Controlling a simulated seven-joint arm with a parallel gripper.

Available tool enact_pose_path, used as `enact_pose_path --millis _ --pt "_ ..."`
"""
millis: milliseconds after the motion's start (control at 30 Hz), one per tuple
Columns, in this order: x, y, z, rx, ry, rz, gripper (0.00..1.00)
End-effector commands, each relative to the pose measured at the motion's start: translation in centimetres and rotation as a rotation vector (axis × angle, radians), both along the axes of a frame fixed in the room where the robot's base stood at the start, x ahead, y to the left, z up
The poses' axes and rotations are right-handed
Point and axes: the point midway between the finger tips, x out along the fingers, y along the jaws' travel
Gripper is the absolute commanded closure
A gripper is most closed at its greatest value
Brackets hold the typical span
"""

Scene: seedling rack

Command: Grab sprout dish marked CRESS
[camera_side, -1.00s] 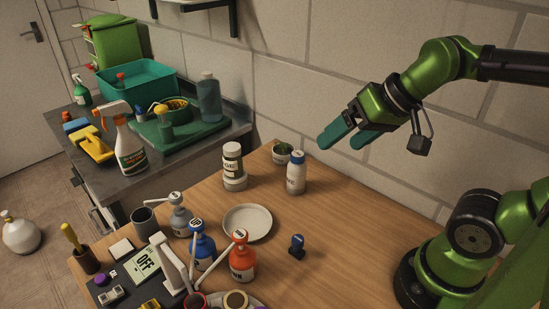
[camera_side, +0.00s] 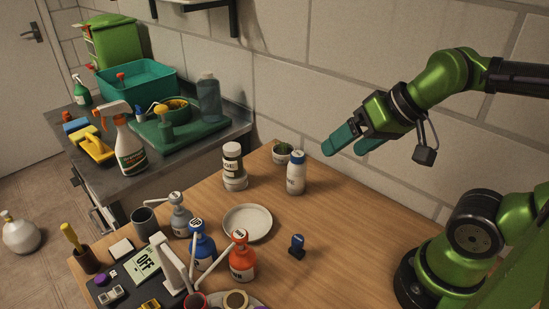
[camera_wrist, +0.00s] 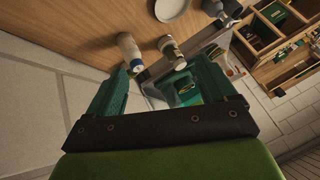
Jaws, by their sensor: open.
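A small pale dish with green sprouts (camera_side: 282,152) stands at the back edge of the wooden table in the side view, near the wall. Any marking on it is too small to read. The white bottle with a blue cap (camera_side: 296,175) stands close in front of it, to the right. My gripper (camera_side: 345,148) is open and empty in the air, to the right of the dish and above the table. In the wrist view, my open fingers (camera_wrist: 160,76) point toward the counter; I cannot make out the dish there.
A white labelled jar (camera_side: 233,165) stands left of the dish. A round plate (camera_side: 247,222), a dark stamp (camera_side: 297,246) and several pump bottles are nearer the front. A lower counter (camera_side: 225,135) with a green tray (camera_side: 178,134) lies left.

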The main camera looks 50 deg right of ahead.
Motion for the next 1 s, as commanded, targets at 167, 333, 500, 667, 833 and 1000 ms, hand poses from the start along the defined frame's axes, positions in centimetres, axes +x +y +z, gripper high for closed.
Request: enact_pose_path --millis 167,333,500,667,833,1000 --pt "0.0 0.0 0.0 0.000 0.000 0.000 0.00" --pt "0.0 0.1 -0.2 0.000 0.007 0.003 0.00" --pt "1.5 -0.4 -1.7 0.021 0.099 -0.011 0.00" --pt "6.2 -2.3 -2.1 0.116 0.229 -0.154 0.00" --pt "12.0 -5.5 -3.2 0.279 0.385 -0.509 0.00" --pt "17.6 -9.4 -5.4 0.424 0.509 -0.983 0.00"
